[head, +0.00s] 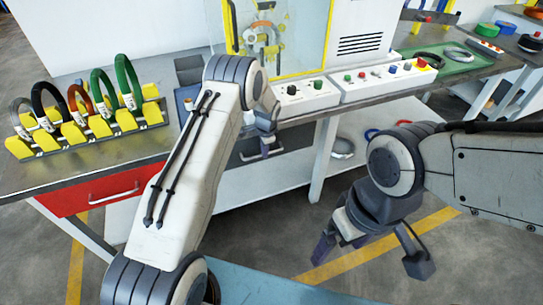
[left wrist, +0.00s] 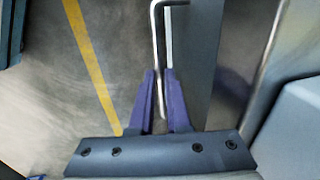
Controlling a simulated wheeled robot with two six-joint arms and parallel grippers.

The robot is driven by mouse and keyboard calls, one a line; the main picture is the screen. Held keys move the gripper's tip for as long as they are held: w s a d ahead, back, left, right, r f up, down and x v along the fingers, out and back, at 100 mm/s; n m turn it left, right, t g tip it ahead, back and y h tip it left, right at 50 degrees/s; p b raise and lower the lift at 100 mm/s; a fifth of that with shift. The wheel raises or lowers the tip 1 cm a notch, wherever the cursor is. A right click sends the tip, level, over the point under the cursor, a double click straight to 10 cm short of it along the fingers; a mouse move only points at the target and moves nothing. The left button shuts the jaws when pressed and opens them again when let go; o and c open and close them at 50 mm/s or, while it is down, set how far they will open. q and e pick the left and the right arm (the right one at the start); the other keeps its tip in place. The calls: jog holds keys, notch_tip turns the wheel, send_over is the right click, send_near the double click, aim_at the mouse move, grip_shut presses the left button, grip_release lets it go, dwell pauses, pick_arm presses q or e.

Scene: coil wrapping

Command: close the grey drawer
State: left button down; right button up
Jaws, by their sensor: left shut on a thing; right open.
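The grey drawer (head: 241,151) is under the workbench in the head view, partly hidden behind my left arm and gripper. My left gripper (head: 267,146) is at the drawer's front. In the left wrist view its two purple fingers (left wrist: 160,90) are closed around the drawer's metal bar handle (left wrist: 156,45). The grey drawer front (left wrist: 191,60) shows beside the handle. How far the drawer stands out is hard to tell. My right gripper (head: 372,256) is open and empty above the floor, to the right, away from the drawer.
A red drawer (head: 95,194) is at the left of the bench. A yellow rack (head: 88,131) with several coils stands on top. Control boxes (head: 305,97) line the bench's front edge. A lower shelf (head: 255,183) and a bench leg (head: 323,158) are close to my left gripper.

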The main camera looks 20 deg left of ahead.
pick_arm(q)
jog(key=shift+w+a, duration=0.2)
jog(key=shift+a, duration=0.2)
jog(key=shift+w+r, duration=0.1)
jog(key=c, duration=0.9)
grip_release()
jog(key=shift+d, duration=0.2)
jog(key=shift+d, duration=0.1)
jog(key=r, duration=0.3)
jog(key=s+r, duration=0.1)
jog(key=r, duration=0.2)
jog(key=d+r, duration=0.1)
jog(key=r, duration=0.3)
jog(key=shift+s, duration=0.3)
